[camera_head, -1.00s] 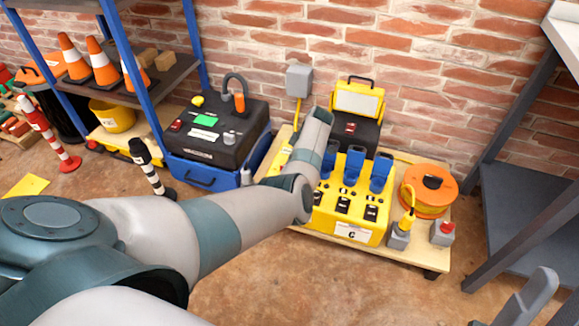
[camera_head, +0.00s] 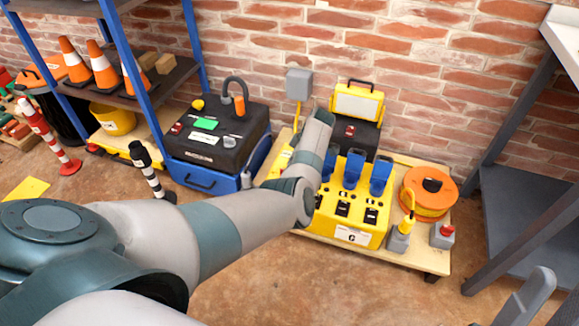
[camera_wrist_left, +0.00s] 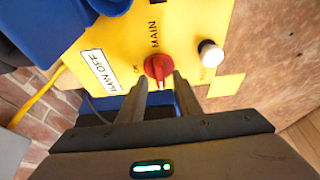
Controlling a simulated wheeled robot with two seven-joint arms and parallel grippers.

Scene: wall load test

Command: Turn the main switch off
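The yellow distribution box (camera_head: 322,221) stands on a wooden pallet, with blue sockets and black breakers facing me. In the left wrist view its yellow face (camera_wrist_left: 195,25) carries a red rotary switch (camera_wrist_left: 158,67) marked MAIN. A white label (camera_wrist_left: 101,71) reading MAIN OFF is beside it. My left gripper (camera_wrist_left: 161,80) is open, with one finger on each side of the red knob; I cannot tell whether they touch it. In the head view my left arm hides this gripper and the switch.
An orange cable reel (camera_head: 428,190), a red-button box (camera_head: 442,234) and a yellow plug stand right of the box. A work lamp (camera_head: 357,103) is behind it. A black-and-blue case (camera_head: 215,145) and shelf are left. A white round button (camera_wrist_left: 210,53) is near the switch.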

